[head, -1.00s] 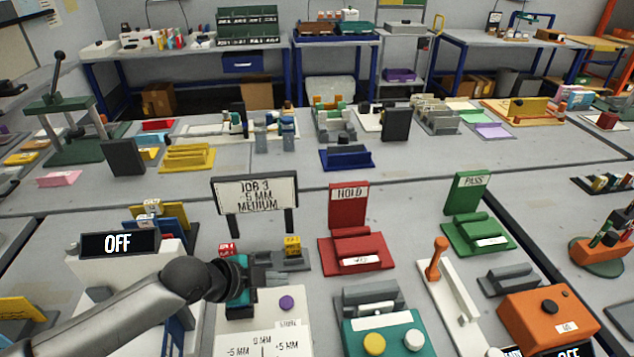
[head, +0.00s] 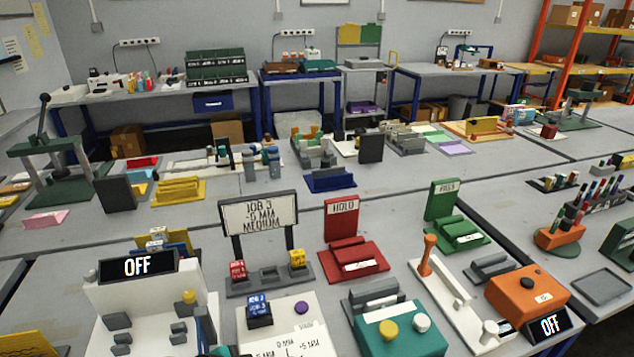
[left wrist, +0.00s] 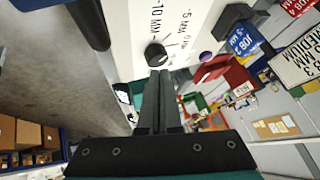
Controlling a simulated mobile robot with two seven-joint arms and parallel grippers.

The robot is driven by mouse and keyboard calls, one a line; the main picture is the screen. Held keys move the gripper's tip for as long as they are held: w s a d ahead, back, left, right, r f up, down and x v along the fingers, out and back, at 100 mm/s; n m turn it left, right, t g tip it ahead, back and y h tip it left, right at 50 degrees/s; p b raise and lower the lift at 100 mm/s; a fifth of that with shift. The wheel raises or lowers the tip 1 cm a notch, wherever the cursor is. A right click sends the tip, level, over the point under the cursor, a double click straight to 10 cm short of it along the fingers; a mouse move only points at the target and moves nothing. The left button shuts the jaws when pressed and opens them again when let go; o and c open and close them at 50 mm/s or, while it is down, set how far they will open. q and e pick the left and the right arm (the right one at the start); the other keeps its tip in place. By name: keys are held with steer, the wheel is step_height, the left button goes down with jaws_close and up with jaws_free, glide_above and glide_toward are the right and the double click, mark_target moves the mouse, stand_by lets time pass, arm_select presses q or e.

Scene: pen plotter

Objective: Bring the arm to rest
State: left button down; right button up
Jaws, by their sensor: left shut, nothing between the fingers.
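My left gripper (left wrist: 158,85) is shut and empty in the left wrist view, its two dark fingers together. Its tips appear close to a black knob (left wrist: 155,54) on the white panel with the mm scale. In the head view only a small teal piece, possibly my left gripper, shows at the bottom edge. A blue block (head: 259,309) stands on the white scale panel (head: 285,335), apart from the gripper; it also shows in the left wrist view (left wrist: 243,40). My right gripper is in neither view.
The JOB 3 sign (head: 259,216) stands behind a grey rack with a red block (head: 237,270) and a yellow block (head: 297,259). A red HOLD stand (head: 343,222), a teal box with two knobs (head: 400,333) and a white unit with an OFF display (head: 137,265) are nearby.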

arm_select(q)
steer(key=s+a+n+g+y, duration=0.1)
steer(key=s+a+n+y, duration=0.1)
steer(key=s+a+n, duration=0.35)
steer(key=s+a+n+g+y, duration=0.25)
steer(key=s+n, duration=0.35)
steer(key=s, duration=0.4)
step_height(320, 180, down, 24)
steer(key=s+b, duration=0.2)
steer(key=s+a+f+g+b, duration=0.1)
steer(key=s+a+f+b, duration=0.1)
steer(key=s+f, duration=1.3)
steer(key=shift+s+a+f+g, duration=0.15)
steer(key=shift+s+f+g, duration=0.15)
steer(key=shift+f, duration=0.45)
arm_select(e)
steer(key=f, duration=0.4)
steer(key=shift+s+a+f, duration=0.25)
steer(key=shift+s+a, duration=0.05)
